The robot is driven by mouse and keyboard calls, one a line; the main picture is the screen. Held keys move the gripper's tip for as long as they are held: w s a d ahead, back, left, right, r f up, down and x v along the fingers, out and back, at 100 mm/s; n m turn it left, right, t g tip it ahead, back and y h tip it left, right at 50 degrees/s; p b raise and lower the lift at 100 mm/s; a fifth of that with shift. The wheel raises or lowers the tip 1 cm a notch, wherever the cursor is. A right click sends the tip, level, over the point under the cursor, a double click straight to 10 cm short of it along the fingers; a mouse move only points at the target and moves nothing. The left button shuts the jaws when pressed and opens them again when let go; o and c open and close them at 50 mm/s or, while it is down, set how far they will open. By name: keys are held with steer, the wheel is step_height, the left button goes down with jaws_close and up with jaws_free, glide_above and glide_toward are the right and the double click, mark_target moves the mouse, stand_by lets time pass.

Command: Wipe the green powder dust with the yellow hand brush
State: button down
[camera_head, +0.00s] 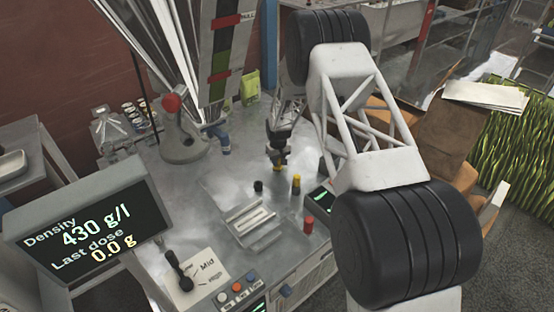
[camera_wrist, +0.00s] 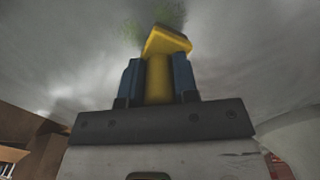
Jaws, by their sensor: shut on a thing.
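My gripper (camera_wrist: 158,82) is shut on the handle of the yellow hand brush (camera_wrist: 160,42), with a dark blue finger on each side. The brush head points away from the gripper toward a patch of green powder dust (camera_wrist: 170,14) at the top of the wrist view. The brush partly covers the dust. I cannot tell if the bristles touch the surface. In the head view my gripper (camera_head: 279,160) points down over the grey metal worktop (camera_head: 215,185), and a bit of the yellow brush (camera_head: 280,169) shows under it. The green dust cannot be made out there.
A small black piece (camera_head: 258,186), a yellow cylinder (camera_head: 296,184) and a red cylinder (camera_head: 308,225) stand near the gripper. A metal fixture (camera_head: 247,221) is in front. A red-knobbed stand (camera_head: 180,130) is left, behind the display (camera_head: 90,225). The worktop between has free room.

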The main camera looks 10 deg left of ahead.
steer(key=shift+s+d+f, duration=0.25)
steer(key=shift+s+d, duration=0.2)
steer(key=shift+s+d+f, duration=0.2)
steer(key=shift+s+d, duration=0.25)
steer(key=shift+s+d+r, duration=0.1)
steer(key=shift+s+d, duration=0.35)
steer(key=shift+d, duration=0.05)
steer(key=shift+s+a, duration=0.4)
steer(key=shift+s, duration=0.45)
steer(key=shift+w+a+r, duration=0.1)
steer(key=shift+w+a, duration=0.4)
steer(key=shift+w, duration=0.15)
steer(key=shift+w+a, duration=0.2)
steer(key=shift+a, duration=0.05)
steer(key=shift+w+a+f, duration=0.2)
steer(key=shift+w+a, duration=0.6)
steer(key=shift+a, duration=0.05)
steer(key=shift+w+a+r, duration=0.15)
steer(key=shift+w+a, duration=0.15)
steer(key=shift+w, duration=0.05)
steer(key=shift+w+a, duration=0.2)
steer(key=shift+a, duration=0.05)
steer(key=shift+w+a+r, duration=0.15)
steer(key=shift+w+r, duration=0.1)
steer(key=shift+r, duration=0.5)
step_height(320, 180, up, 6)
steer(key=shift+r, duration=0.1)
